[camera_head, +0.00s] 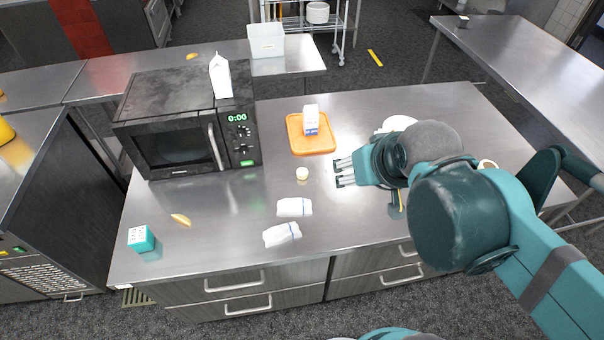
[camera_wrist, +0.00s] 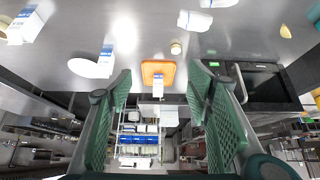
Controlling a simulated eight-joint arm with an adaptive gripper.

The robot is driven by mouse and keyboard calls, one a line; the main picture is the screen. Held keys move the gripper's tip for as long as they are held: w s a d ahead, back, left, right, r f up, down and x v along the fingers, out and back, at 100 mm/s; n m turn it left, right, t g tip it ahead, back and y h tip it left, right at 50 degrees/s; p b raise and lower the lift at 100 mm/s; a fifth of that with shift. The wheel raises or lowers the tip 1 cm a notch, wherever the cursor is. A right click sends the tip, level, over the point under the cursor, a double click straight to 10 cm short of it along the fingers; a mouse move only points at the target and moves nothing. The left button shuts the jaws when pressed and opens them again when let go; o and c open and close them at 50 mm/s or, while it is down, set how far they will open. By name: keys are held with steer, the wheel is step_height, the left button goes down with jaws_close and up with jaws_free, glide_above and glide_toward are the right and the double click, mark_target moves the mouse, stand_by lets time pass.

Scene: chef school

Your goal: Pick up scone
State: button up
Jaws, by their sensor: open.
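A small round pale-beige thing (camera_head: 302,173), which looks like the scone, lies on the steel counter (camera_head: 345,225) in front of the orange board. It also shows in the wrist view (camera_wrist: 176,48), above and slightly right of the board. My gripper (camera_head: 340,173) is open and empty, to the right of the scone and apart from it, its fingers pointing left. In the wrist view my two green finger pads (camera_wrist: 160,88) stand wide apart with nothing held between them.
An orange board (camera_head: 298,148) with a small carton (camera_head: 311,121) stands behind the scone. Two white bags (camera_head: 294,207) (camera_head: 282,234) lie nearer the front edge. A microwave (camera_head: 185,125), tan wedge (camera_head: 181,220) and teal box (camera_head: 141,239) are left. A white plate (camera_head: 397,123) is partly hidden behind my arm.

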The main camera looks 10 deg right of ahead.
steer(key=shift+w, duration=0.15)
steer(key=n+g+b, duration=0.4)
steer(key=n+g, duration=0.3)
steer(key=n, duration=0.7)
glide_above(301, 170)
step_height(301, 170, down, 26)
steer(key=shift+f, duration=0.3)
steer(key=shift+f, duration=0.15)
steer(key=shift+f, duration=1.15)
steer(key=shift+f, duration=0.1)
